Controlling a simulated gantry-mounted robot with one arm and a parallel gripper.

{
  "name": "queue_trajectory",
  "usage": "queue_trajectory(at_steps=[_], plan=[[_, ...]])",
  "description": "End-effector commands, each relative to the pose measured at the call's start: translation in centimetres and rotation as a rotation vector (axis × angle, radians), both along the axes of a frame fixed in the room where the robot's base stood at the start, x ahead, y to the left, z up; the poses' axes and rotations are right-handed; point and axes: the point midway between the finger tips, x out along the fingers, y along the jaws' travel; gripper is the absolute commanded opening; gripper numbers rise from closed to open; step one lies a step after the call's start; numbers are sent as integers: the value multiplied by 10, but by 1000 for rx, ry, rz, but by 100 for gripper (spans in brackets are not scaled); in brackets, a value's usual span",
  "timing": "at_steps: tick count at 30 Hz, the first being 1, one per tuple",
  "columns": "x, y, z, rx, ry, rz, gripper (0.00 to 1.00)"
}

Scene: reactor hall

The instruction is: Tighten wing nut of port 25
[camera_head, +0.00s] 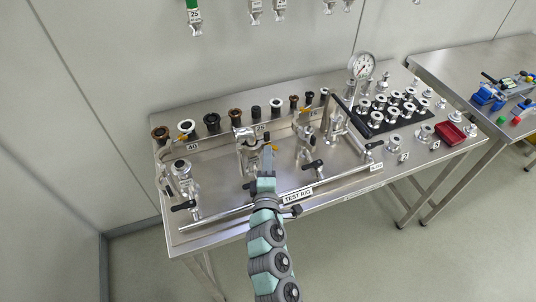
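The port labelled 25 (248,140) is a silver metal fitting in the middle of the test rig, between port 40 at the left and another port at the right. A metal clamp (246,152) sits around or against it. A small orange part (273,148) shows just right of the clamp; I cannot tell whether it is the wing nut. My gripper (266,158) is directly in front of port 25, at or very near the clamp. It hides part of the fitting, and its fingers are too small to read. I cannot see whether it touches the wing nut.
The steel bench (228,228) carries a row of dark and metal fittings along its back and a pressure gauge (361,66). Black-handled valves (313,166) flank the port. A front rail (350,178) crosses below. A black rack (392,122) and red tray (451,132) stand right.

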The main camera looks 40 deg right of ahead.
Motion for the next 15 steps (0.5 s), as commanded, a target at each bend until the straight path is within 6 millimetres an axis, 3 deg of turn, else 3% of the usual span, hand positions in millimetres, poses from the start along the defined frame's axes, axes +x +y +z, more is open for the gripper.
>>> queue_trajectory(at_steps=[15], plan=[[10, -9, 0, 1, 1, -1, 30]])
